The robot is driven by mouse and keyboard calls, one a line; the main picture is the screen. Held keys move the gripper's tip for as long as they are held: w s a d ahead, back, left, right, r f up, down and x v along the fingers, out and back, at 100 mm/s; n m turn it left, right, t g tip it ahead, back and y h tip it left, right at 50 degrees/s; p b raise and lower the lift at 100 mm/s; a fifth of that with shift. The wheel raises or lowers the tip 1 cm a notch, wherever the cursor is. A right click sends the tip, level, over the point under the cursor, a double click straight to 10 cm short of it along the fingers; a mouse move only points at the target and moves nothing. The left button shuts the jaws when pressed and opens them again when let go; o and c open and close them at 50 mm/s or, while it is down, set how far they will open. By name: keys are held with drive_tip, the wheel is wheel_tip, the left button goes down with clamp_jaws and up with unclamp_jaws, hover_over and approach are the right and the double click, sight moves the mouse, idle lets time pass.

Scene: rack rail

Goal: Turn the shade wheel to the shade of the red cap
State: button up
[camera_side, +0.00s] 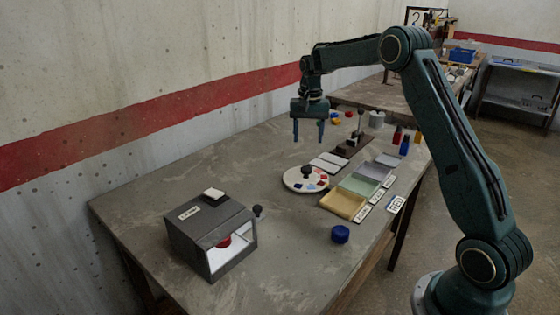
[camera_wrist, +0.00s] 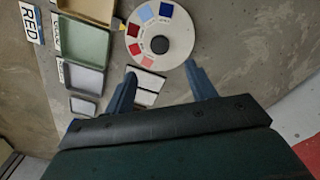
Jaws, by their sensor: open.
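The shade wheel (camera_side: 296,184) is a white disc lying on the table, with coloured swatches and a dark central knob (camera_side: 306,171). In the wrist view, the wheel (camera_wrist: 177,42) shows blue, red, dark red and pink swatches on its left and upper parts; its top edge is cut off. A red cap (camera_side: 224,241) sits inside the lit opening of a grey box (camera_side: 205,226), partly hidden by the box. My gripper (camera_side: 308,141) is open and empty, pointing down above the table near the wheel, touching nothing. In the wrist view its fingertips (camera_wrist: 160,71) lie just below the wheel.
Tan (camera_side: 343,204), green (camera_side: 359,184) and pale trays stand right of the wheel, with a RED label (camera_side: 396,204). A blue cap (camera_side: 340,234) stands in front. A small black knob (camera_side: 257,210) is beside the box. Bottles (camera_side: 405,144) stand farther back.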

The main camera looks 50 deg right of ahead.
wheel_tip(320, 180, up, 3)
drive_tip(key=shift+r, duration=0.1)
idle(0.5)
drive_tip(key=s+a+r+n+t, duration=0.3)
drive_tip(key=s+a+r+n, duration=0.3)
drive_tip(key=s+a+r, duration=0.75)
drive_tip(key=s+a+f+n+t, duration=0.1)
drive_tip(key=s+a+f, duration=0.1)
drive_tip(key=s, duration=0.4)
drive_tip(key=s+a+f+n, duration=0.2)
drive_tip(key=s+a, duration=0.2)
drive_tip(key=s, duration=0.3)
drive_tip(key=s+a+f+n+t, duration=0.1)
drive_tip(key=s+a+f+n, duration=0.1)
drive_tip(key=s, duration=0.4)
drive_tip(key=shift+s+a+t, duration=0.3)
drive_tip(key=shift+a, duration=0.45)
